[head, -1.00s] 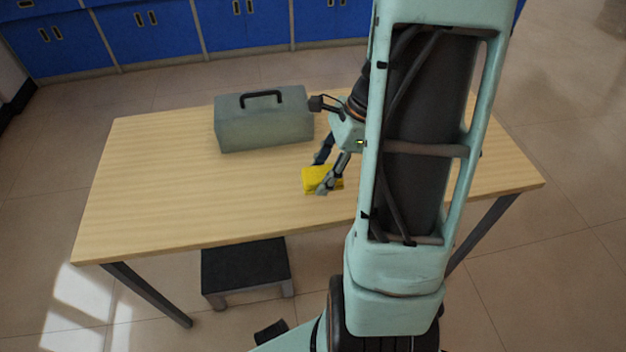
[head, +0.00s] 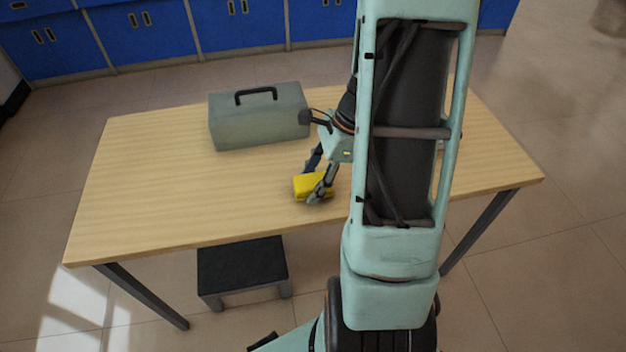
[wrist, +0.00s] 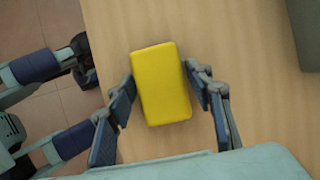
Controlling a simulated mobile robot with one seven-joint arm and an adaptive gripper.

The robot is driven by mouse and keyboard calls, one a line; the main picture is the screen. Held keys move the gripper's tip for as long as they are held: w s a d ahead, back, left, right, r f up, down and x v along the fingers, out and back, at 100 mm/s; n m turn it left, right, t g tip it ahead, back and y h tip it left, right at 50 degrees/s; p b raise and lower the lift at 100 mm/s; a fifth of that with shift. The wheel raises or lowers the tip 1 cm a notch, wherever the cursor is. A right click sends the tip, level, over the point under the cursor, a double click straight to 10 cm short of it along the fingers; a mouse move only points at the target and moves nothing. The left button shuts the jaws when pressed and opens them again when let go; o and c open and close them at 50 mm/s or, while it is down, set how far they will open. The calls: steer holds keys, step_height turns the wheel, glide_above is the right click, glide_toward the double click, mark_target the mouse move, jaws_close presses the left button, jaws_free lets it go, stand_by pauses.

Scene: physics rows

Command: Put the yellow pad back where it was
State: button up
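The yellow pad (head: 303,186) is near the middle of the wooden table (head: 160,190), toward its front edge. My gripper (head: 316,188) reaches down over it, with a finger on either side. In the wrist view the pad (wrist: 161,86) lies between the two fingertips of my gripper (wrist: 159,72), slightly turned, with the fingers up against its long sides. My gripper is shut on the pad. I cannot tell clearly whether the pad is just above the tabletop or touching it. My arm covers part of the table's right side in the head view.
A grey-green toolbox (head: 258,117) with a black handle stands behind the pad. The left part of the table is clear. A dark step stool (head: 242,268) is on the floor by the table's front edge. Blue cabinets (head: 150,35) line the back.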

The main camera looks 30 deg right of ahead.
steer(key=shift+o, duration=0.9)
steer(key=shift+r, duration=0.25)
steer(key=p+v, duration=0.3)
steer(key=v, duration=0.9)
